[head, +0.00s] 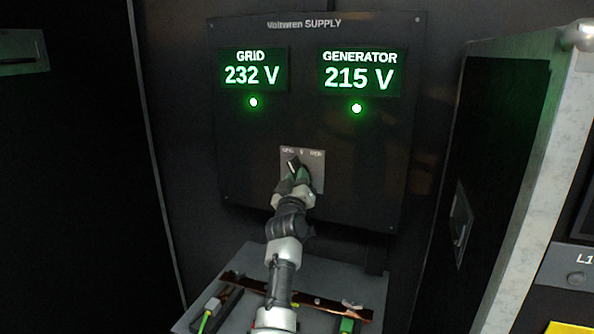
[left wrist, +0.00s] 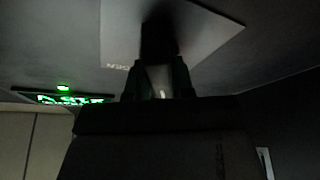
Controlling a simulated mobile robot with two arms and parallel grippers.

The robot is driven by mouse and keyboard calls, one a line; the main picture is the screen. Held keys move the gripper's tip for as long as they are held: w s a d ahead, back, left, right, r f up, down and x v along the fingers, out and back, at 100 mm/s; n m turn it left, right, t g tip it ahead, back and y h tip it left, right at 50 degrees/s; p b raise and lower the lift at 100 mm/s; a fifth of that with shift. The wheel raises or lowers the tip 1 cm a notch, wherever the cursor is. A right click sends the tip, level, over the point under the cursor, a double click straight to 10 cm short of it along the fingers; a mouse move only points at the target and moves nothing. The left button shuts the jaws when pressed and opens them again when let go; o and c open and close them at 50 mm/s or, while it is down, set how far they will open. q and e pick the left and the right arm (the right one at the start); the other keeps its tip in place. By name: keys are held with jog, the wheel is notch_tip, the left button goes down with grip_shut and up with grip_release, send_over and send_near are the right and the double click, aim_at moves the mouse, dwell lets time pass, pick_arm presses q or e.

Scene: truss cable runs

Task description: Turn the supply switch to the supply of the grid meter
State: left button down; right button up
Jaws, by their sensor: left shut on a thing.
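The supply switch is a small dark knob (head: 293,163) on a grey plate (head: 316,160) below the two meters. The knob leans to the upper left in the head view. The tiny plate labels are hard to read there; in the left wrist view the plate (left wrist: 190,30) shows upside-down letters like GEN. My left gripper (head: 296,176) is shut on the knob, which also shows dark between the fingers in the left wrist view (left wrist: 160,40). The grid meter (head: 253,72) reads 232 V and the generator meter (head: 359,74) reads 215 V. My right gripper is out of view.
Green lamps glow under the grid meter (head: 253,102) and the generator meter (head: 357,108). A grey shelf (head: 250,262) with copper bars and a green wire (head: 205,319) lies below. An open cabinet door (head: 560,110) stands at the right.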

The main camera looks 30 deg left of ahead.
pick_arm(q)
jog(key=shift+r+n+g+y+p, duration=0.25)
jog(key=shift+n+g+y+p, duration=0.15)
jog(key=shift+n+p, duration=0.6)
jog(key=shift+r+n+g+y+p, duration=0.25)
jog(key=shift+n+g+y+p, duration=0.25)
jog(key=shift+n, duration=0.9)
jog(key=c, duration=1)
grip_release()
jog(key=shift+o, duration=0.2)
jog(key=shift+f, duration=0.2)
jog(key=shift+w+f, duration=0.1)
jog(key=shift+f, duration=0.1)
